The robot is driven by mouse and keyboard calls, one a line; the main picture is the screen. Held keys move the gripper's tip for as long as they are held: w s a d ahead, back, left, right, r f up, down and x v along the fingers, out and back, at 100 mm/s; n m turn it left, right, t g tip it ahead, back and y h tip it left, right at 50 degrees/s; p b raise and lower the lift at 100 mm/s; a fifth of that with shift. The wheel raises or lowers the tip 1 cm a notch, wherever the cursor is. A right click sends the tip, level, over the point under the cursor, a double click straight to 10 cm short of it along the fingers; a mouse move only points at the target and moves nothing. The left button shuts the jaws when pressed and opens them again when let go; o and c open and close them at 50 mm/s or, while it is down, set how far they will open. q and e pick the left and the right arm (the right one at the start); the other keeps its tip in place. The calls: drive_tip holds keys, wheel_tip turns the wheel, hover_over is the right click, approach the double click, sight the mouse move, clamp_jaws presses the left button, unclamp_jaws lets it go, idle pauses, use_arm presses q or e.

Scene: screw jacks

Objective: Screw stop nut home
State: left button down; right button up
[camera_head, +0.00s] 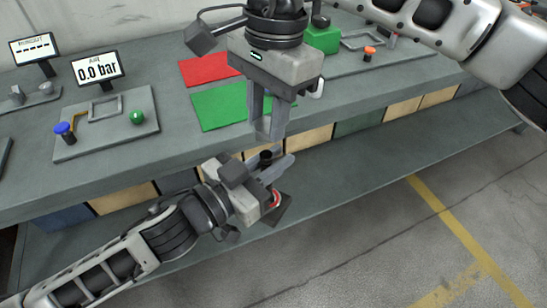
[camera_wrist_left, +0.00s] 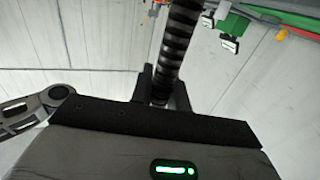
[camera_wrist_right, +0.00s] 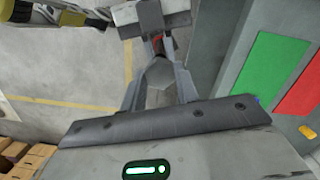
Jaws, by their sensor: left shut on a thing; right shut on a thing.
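My left gripper (camera_head: 274,162) is low in the head view, in front of the bench. It is shut on a dark screw, whose black top (camera_head: 266,155) shows between its fingers. In the left wrist view the black ribbed screw (camera_wrist_left: 174,45) runs up from between the fingers. My right gripper (camera_head: 268,132) points down just above it, fingers shut. In the right wrist view a grey hexagonal nut (camera_wrist_right: 160,76) sits between these fingers, and my left gripper (camera_wrist_right: 148,18) shows beyond it. Whether nut and screw touch cannot be told.
The grey bench (camera_head: 165,160) carries a red mat (camera_head: 207,69), a green mat (camera_head: 220,106) and a plate with blue and green knobs (camera_head: 105,123). A lower shelf (camera_head: 345,158) runs along the bench front. The floor at right is clear.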

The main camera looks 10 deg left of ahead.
drive_tip(key=shift+f, duration=0.4)
drive_tip(key=shift+s+a, duration=0.1)
idle(0.4)
drive_tip(key=shift+f, duration=0.85)
drive_tip(key=shift+f, duration=0.55)
